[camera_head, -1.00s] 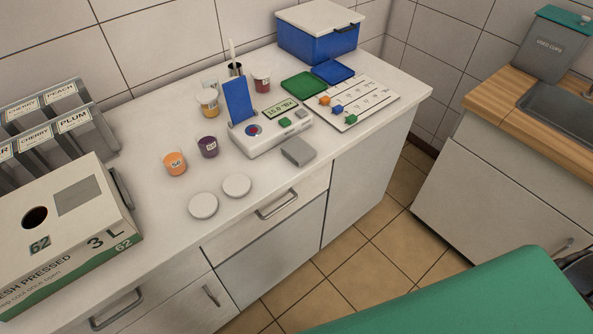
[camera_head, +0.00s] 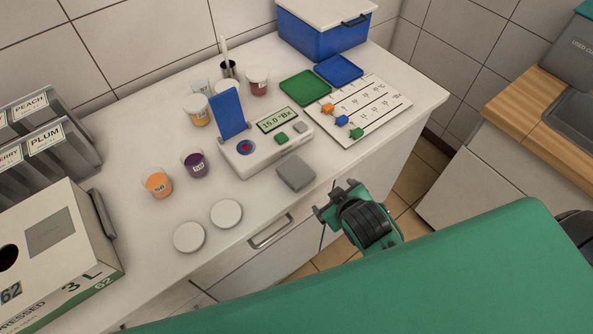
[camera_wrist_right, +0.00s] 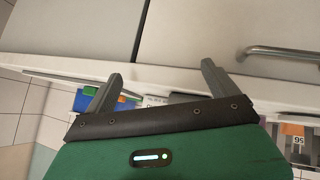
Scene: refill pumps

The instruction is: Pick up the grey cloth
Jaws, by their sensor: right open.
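The grey cloth (camera_head: 295,174) is a small folded square lying flat on the white counter, just in front of the white meter. My right gripper (camera_head: 335,199) is at the counter's front edge, to the right of the cloth and a little nearer, apart from it. In the right wrist view the two fingers of this gripper (camera_wrist_right: 163,82) are spread wide with nothing between them. The cloth cannot be made out with certainty in that view. My left gripper is not in view.
The meter (camera_head: 262,150) with a blue flap stands behind the cloth. Orange (camera_head: 158,183) and purple (camera_head: 195,164) cups and two white lids (camera_head: 226,214) are to the left. A white chart board (camera_head: 385,108) lies behind right. A drawer handle (camera_head: 270,232) projects below the edge.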

